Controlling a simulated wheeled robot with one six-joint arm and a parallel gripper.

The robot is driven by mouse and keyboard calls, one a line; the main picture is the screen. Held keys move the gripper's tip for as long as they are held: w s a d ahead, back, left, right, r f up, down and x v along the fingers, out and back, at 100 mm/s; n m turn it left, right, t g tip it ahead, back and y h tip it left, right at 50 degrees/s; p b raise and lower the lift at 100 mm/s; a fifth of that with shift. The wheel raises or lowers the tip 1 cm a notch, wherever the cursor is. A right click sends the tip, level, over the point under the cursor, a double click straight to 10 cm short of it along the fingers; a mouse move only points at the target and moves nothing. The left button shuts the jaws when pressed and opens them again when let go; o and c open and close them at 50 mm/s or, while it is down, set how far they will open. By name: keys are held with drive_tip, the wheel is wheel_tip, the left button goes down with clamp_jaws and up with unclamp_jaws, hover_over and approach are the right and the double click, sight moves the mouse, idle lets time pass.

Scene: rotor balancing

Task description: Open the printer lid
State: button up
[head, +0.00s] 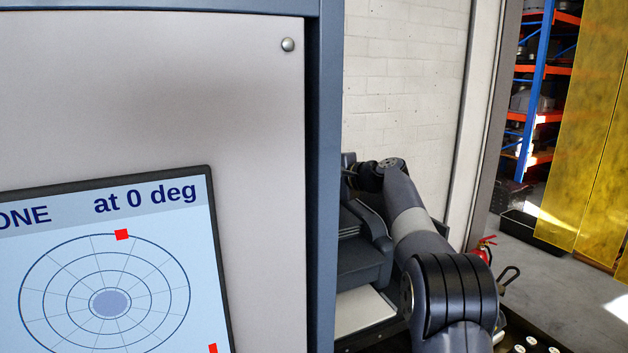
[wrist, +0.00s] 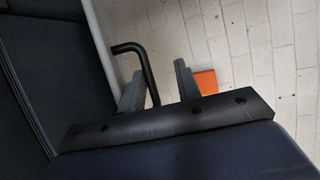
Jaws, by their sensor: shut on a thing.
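The dark grey printer (head: 368,262) stands behind the blue-framed cabinet, with its left side hidden by it. My arm reaches over to the printer's top in the head view, and my gripper is small and mostly hidden there. In the wrist view my gripper (wrist: 158,78) has its two fingers around a thin black bent handle bar (wrist: 147,70), which runs close to the left finger. A dark panel (wrist: 40,75), apparently part of the printer, fills the left of that view. How far the lid is raised cannot be told.
A cabinet with a screen (head: 110,270) fills the left of the head view. A pale brick wall (head: 405,80) stands behind the printer. An orange patch (wrist: 205,80) shows beyond the right finger. A fire extinguisher (head: 483,250), shelving (head: 540,90) and yellow curtain (head: 590,130) are at right.

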drive_tip(key=shift+s+d+r, duration=0.2)
drive_tip(key=shift+d+r, duration=0.1)
drive_tip(key=shift+r, duration=0.25)
drive_tip(key=shift+s+d+r, duration=0.15)
drive_tip(key=shift+d+r, duration=0.15)
drive_tip(key=shift+r, duration=0.25)
drive_tip(key=s+d+r, duration=0.4)
drive_tip(key=d, duration=0.1)
drive_tip(key=shift+r, duration=0.35)
drive_tip(key=shift+s, duration=0.1)
drive_tip(key=f+b+v, duration=0.1)
drive_tip(key=b+v, duration=0.2)
drive_tip(key=v, duration=0.7)
drive_tip(key=shift+s, duration=0.15)
drive_tip(key=shift+d, duration=0.1)
drive_tip(key=shift+c, duration=0.4)
